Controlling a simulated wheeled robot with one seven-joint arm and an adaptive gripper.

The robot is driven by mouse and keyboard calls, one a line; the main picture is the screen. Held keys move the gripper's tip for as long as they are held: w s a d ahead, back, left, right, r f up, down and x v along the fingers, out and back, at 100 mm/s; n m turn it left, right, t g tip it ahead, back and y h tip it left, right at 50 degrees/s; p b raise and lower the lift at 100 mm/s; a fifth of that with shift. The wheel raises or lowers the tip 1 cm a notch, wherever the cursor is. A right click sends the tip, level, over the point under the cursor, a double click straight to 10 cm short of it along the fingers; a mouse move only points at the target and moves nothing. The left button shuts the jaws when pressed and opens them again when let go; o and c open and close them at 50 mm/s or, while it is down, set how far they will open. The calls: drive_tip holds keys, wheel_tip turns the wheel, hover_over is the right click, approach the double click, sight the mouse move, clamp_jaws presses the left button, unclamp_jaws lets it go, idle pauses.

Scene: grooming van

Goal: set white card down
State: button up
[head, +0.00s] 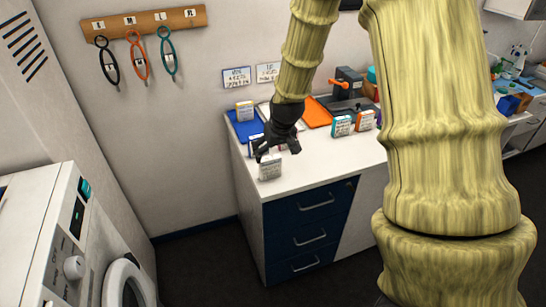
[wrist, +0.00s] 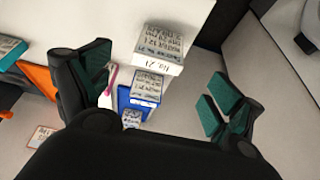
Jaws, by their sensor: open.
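The white card (head: 270,168) is a small block with printed text. It stands on the white counter (head: 318,160) near its front left corner. In the wrist view the white card (wrist: 158,47) shows its printed faces, with one marked "No. 21". My gripper (head: 277,150) is just above and behind the card in the head view. In the wrist view my gripper (wrist: 158,85) is open, its fingers spread wide with nothing clasped between them. The card appears clear of both fingers, and it rests upright on the counter.
A blue-edged card (wrist: 146,87) stands close to the white card. An orange mat (head: 316,112), teal card (head: 342,126) and orange card (head: 364,121) are right. The counter's front edge is close.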

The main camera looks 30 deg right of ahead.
drive_tip(key=shift+n+g, duration=0.3)
drive_tip(key=shift+g, duration=0.3)
drive_tip(key=s+a+f, duration=0.1)
drive_tip(key=s+f, duration=0.1)
drive_tip(key=f, duration=0.2)
drive_tip(key=s+a+f, duration=0.2)
drive_tip(key=f, duration=0.2)
drive_tip(key=s+a+f, duration=0.2)
drive_tip(key=f, duration=0.2)
drive_tip(key=shift+s+a, duration=0.15)
drive_tip(key=shift+a, duration=0.05)
drive_tip(key=s+a+f+g, duration=0.1)
drive_tip(key=s+a+f, duration=0.3)
drive_tip(key=s+f, duration=0.3)
drive_tip(key=s+a+f+n+g, duration=0.1)
drive_tip(key=s+a+f, duration=0.4)
drive_tip(key=s, duration=0.7)
drive_tip(key=s+a+f+g+y, duration=0.1)
drive_tip(key=s+a+f, duration=0.4)
drive_tip(key=s+f, duration=0.3)
drive_tip(key=shift+s+f+n, duration=0.3)
drive_tip(key=shift+s+f, duration=0.1)
drive_tip(key=shift+s, duration=0.7)
drive_tip(key=shift+f, duration=0.1)
